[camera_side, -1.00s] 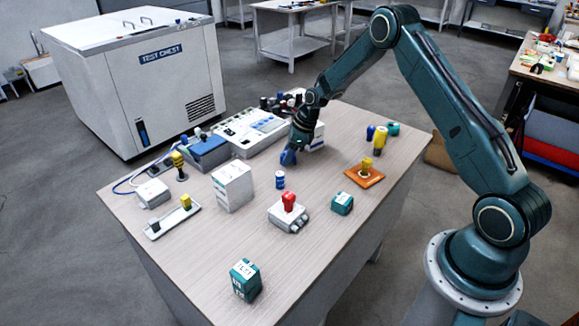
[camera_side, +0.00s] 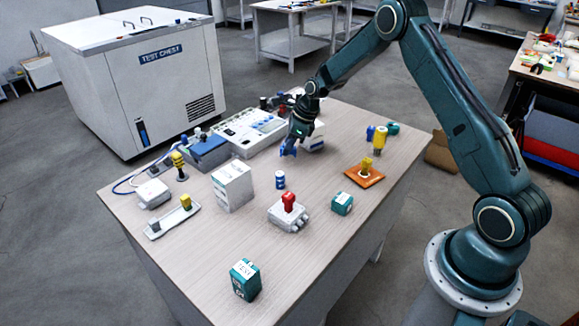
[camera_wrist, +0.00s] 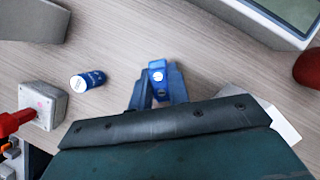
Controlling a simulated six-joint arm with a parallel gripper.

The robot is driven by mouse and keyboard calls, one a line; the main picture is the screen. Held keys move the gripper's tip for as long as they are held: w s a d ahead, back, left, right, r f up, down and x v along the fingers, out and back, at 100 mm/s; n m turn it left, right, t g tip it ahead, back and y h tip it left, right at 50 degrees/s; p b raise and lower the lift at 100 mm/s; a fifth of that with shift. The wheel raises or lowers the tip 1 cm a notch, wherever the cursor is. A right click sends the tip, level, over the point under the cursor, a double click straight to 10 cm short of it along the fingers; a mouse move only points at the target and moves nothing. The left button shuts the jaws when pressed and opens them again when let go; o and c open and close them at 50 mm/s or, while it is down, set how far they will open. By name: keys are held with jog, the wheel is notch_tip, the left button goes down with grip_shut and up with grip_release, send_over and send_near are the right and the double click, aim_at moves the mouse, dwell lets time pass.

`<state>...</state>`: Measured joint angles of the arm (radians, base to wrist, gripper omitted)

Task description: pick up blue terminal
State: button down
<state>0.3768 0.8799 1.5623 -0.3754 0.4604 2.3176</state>
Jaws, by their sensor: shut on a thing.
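My gripper (camera_side: 288,150) is shut on the blue terminal (camera_wrist: 157,76), a small blue piece with a pale round spot. In the wrist view it sits between my two bluish fingers. In the side view the blue tip hangs just above the table near its middle; the gripper hides much of it, and the gap below is hard to judge.
A blue and white cylinder (camera_side: 280,180) stands nearby. It also shows in the wrist view (camera_wrist: 88,80). A grey box with a red plug (camera_side: 288,202), a white carton (camera_side: 232,186) and an orange plate (camera_side: 372,178) stand around. The table front is mostly clear.

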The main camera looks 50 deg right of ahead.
notch_tip(320, 180, up, 17)
dwell(0.4)
jog(key=shift+r, duration=0.1)
dwell(0.4)
